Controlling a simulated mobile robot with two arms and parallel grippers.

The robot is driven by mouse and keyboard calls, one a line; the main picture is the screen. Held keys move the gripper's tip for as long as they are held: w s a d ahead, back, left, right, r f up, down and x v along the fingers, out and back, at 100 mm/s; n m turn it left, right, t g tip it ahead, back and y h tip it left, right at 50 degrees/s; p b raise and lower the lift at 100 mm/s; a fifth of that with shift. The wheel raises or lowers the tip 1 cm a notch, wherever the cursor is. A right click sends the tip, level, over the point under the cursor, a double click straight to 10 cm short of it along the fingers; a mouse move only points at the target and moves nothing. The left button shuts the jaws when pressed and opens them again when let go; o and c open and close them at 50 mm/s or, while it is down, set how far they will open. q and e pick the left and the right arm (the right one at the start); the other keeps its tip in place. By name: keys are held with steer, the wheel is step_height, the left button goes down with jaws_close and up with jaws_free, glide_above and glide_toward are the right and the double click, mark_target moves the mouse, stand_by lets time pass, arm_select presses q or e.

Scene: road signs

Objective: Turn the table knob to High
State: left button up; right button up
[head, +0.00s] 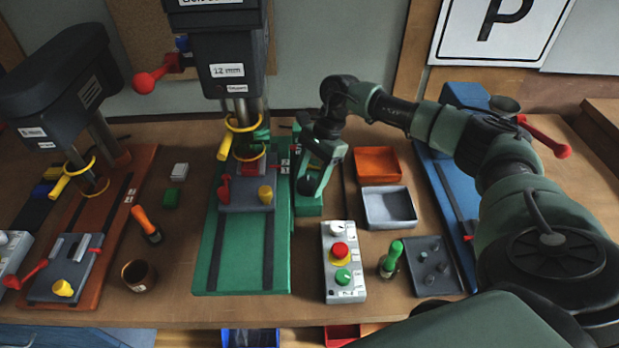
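The middle drill press (225,65) stands on a green base (225,250). Its grey work table (240,196) carries a yellow knob (265,193) at the right and a red handle (223,190) at the left. A small dark plate with white markings (286,163) shows at the table's right side; I cannot read it, nor tell which setting a knob points to. My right gripper (308,184) is just right of that table, pointing down. Its fingers are partly hidden, so I cannot tell whether it is open or touching anything. My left gripper is out of view.
A control box (330,285) with a white dial, red button and green button stands in front of my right gripper. Orange (377,165) and grey (388,208) trays lie to its right. A second drill press (60,85) stands at the left, beside an orange-handled tool (147,224).

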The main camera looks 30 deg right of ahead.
steer(key=m+t+b, duration=0.1)
steer(key=m+b, duration=0.1)
steer(key=m, duration=0.1)
steer(key=shift+s+f, duration=0.1)
steer(key=m+t+b, duration=0.1)
steer(key=m, duration=0.1)
steer(key=m+t+b, duration=0.1)
steer(key=m+b, duration=0.1)
steer(key=m, duration=0.1)
steer(key=shift+s+a+h, duration=0.1)
steer(key=shift+h, duration=0.2)
steer(key=m+b, duration=0.2)
steer(key=m+t+h+b, duration=0.1)
steer(key=m+b, duration=0.1)
steer(key=m, duration=0.1)
steer(key=shift+a+m+t+h+b, duration=0.1)
steer(key=shift+m+t+h+b, duration=0.2)
steer(key=shift+s+r+m+h+b, duration=0.15)
steer(key=shift+m+h+b, duration=0.45)
steer(key=shift+m+b, duration=0.75)
steer(key=shift+m, duration=0.25)
steer(key=shift+r, duration=0.1)
steer(key=o, duration=1.4)
steer(key=shift+a, duration=0.1)
steer(key=shift+c, duration=0.2)
